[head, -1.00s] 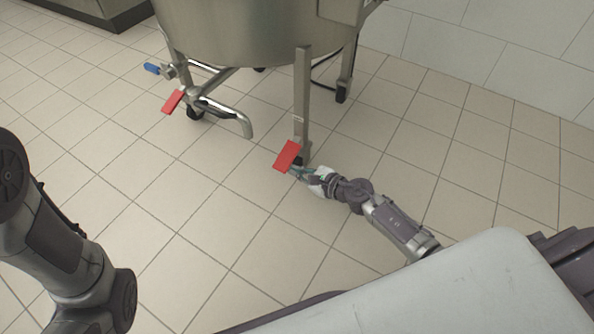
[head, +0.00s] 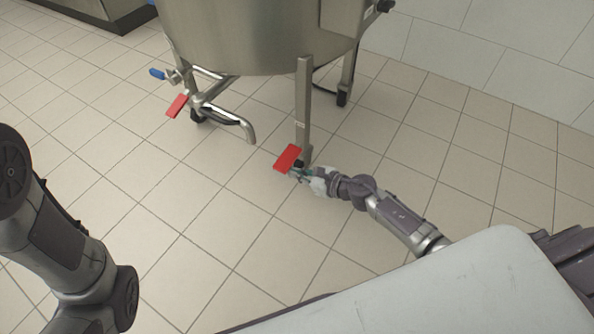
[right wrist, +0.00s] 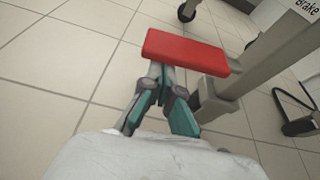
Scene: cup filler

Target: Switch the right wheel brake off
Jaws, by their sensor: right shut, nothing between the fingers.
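The right wheel brake is a red flat pedal (head: 288,158) low on the right front leg (head: 303,100) of the steel vessel, just above the floor. It sits tilted in the head view. In the right wrist view the red pedal (right wrist: 186,50) is close ahead, beside the leg with the "Brake" label (right wrist: 305,6). My right gripper (head: 298,173) is shut and empty, right at the pedal's lower edge. In the wrist view its fingertips (right wrist: 161,72) reach under the pedal, partly hidden by it; I cannot tell if they touch. My left gripper is out of view.
The steel vessel (head: 250,35) stands above on legs with wheels. Another red pedal (head: 177,105), a drain spout (head: 240,122) and a blue-handled valve (head: 157,74) are to the left. The tiled floor (head: 200,240) in front is clear.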

